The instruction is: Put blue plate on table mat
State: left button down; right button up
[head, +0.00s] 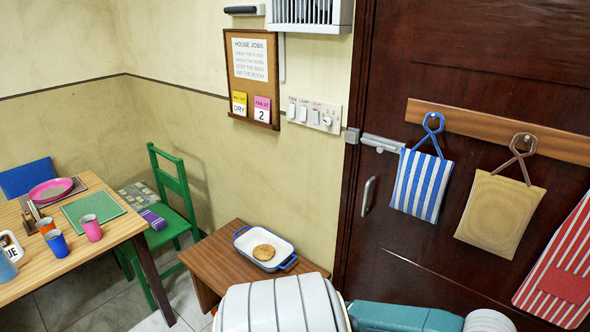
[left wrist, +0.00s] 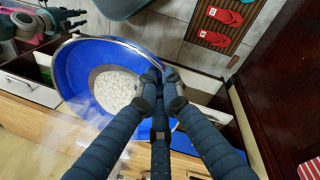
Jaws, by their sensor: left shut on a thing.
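In the left wrist view my left gripper (left wrist: 160,88) is shut on the rim of the blue plate (left wrist: 72,72). The plate is round, with a deep blue band and a pale, speckled middle; the fingers cover part of its right side. The plate and left gripper are not visible in the head view. There, a bare green table mat (head: 93,213) lies on the wooden dining table (head: 120,232). A pink plate (head: 50,191) sits on another mat farther back. A dark, jointed shape at the top left of the wrist view may be my right gripper; its state is unclear.
Several cups, including a blue one (head: 57,243) and a pink one (head: 91,228), stand near the green mat. A green chair (head: 172,170) stands beside the table. A low wooden stand (head: 208,262) holds a white tray (head: 246,240) with a round food item.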

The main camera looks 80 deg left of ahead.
aim_at(92, 209)
jog(key=j+u, duration=0.15)
jog(key=u, duration=0.3)
jog(key=k+j+u, duration=0.1)
jog(key=u, duration=0.35)
jog(key=j+u, duration=0.3)
jog(key=u, duration=0.15)
jog(key=j+u, duration=0.15)
jog(key=u, duration=0.3)
jog(key=i+j+u, duration=0.15)
jog(key=j+u, duration=0.2)
jog(key=i+j+u, duration=0.2)
jog(key=j+u, duration=0.2)
jog(key=i+j+u, duration=0.55)
jog(key=j+u, duration=0.15)
jog(key=i+j, duration=0.75)
jog(key=i, duration=0.15)
jog(key=u, duration=0.05)
